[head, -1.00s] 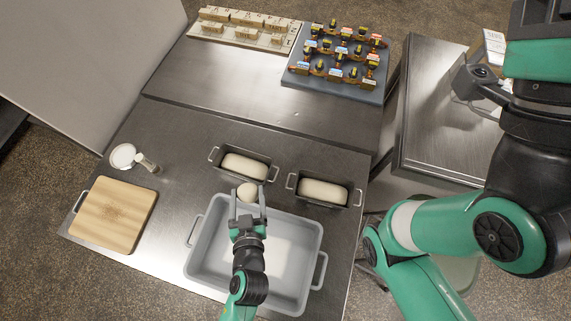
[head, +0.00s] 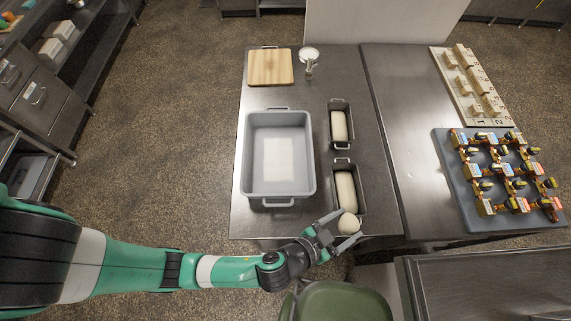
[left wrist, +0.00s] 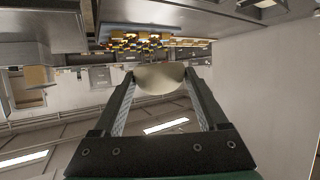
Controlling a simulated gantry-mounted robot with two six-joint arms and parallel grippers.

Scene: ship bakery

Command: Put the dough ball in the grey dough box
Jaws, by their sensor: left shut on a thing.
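The dough ball (head: 348,223) is pale and round. My left gripper (head: 343,225) is shut on it in the head view, at the near end of the right-hand loaf tin, by the table's front edge. In the left wrist view the dough ball (left wrist: 160,78) sits between the two fingertips. The grey dough box (head: 253,180) stands on the steel table, left of the ball, and is empty except for a pale rectangular patch on its floor. My right gripper is not in view.
Two dark loaf tins (head: 332,143) (head: 361,185) with pale dough stand right of the box. A wooden board (head: 270,67), a white dish (head: 308,54) and a small shaker (head: 309,69) are at the back. A grey tray (head: 457,190) of small items lies on the right. A green stool (head: 335,303) stands in front.

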